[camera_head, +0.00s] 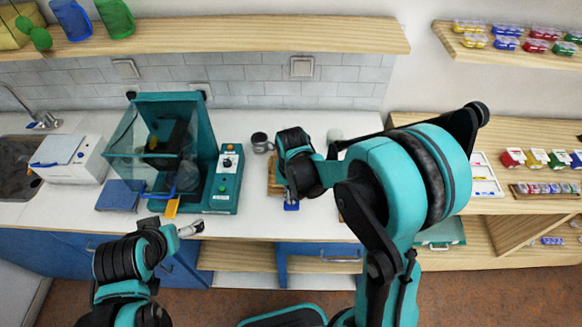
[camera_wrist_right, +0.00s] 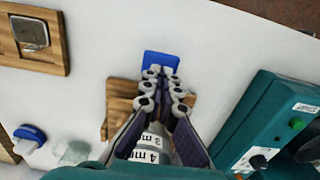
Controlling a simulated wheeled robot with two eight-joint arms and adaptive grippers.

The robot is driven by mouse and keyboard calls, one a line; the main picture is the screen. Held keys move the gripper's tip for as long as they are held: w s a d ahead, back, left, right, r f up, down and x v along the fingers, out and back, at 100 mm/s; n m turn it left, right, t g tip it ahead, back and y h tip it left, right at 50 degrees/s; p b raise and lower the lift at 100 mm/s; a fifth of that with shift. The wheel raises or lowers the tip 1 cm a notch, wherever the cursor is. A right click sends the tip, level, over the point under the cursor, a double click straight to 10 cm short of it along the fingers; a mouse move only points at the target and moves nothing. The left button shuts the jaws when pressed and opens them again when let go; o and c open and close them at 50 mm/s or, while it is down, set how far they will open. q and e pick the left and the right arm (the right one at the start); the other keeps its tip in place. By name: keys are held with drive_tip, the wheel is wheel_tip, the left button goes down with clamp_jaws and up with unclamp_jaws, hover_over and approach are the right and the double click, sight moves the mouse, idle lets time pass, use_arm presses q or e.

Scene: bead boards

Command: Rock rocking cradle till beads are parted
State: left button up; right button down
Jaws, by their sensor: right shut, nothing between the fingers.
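The rocking cradle appears to be the wooden piece with a blue tab. In the wrist view its wood (camera_wrist_right: 120,112) shows left of the fingers and the blue tab (camera_wrist_right: 160,62) just beyond the tips. A light cylinder marked "4 m" and "3 m" (camera_wrist_right: 150,148) shows below and between the fingers. My right gripper (camera_wrist_right: 163,85) is shut with nothing held, right over the cradle; touching cannot be told. In the head view my right wrist hides most of the cradle (camera_head: 274,182). My left gripper (camera_head: 188,228) is at the counter's front edge, its fingers unclear. No beads are distinguishable.
A teal machine with a clear hood (camera_head: 190,100) stands left of the cradle, its button panel (camera_head: 229,165) nearest. A dark mug (camera_head: 260,143) is behind. A wooden frame (camera_wrist_right: 60,45) lies apart on the counter. Free white counter lies around the cradle.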

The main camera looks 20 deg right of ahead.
idle(0.4)
wheel_tip(320, 180, down, 5)
drive_tip(key=b, duration=0.4)
drive_tip(key=shift+r+b, duration=0.15)
drive_tip(key=shift+b, duration=0.15)
drive_tip(key=shift+r+p, duration=1.9)
drive_tip(key=shift+r, duration=0.7)
drive_tip(key=shift+f, duration=0.1)
wheel_tip(320, 180, down, 5)
drive_tip(key=b, duration=0.4)
drive_tip(key=shift+r+p, duration=1.65)
drive_tip(key=shift+r, duration=0.95)
drive_tip(key=shift+r, duration=0.1)
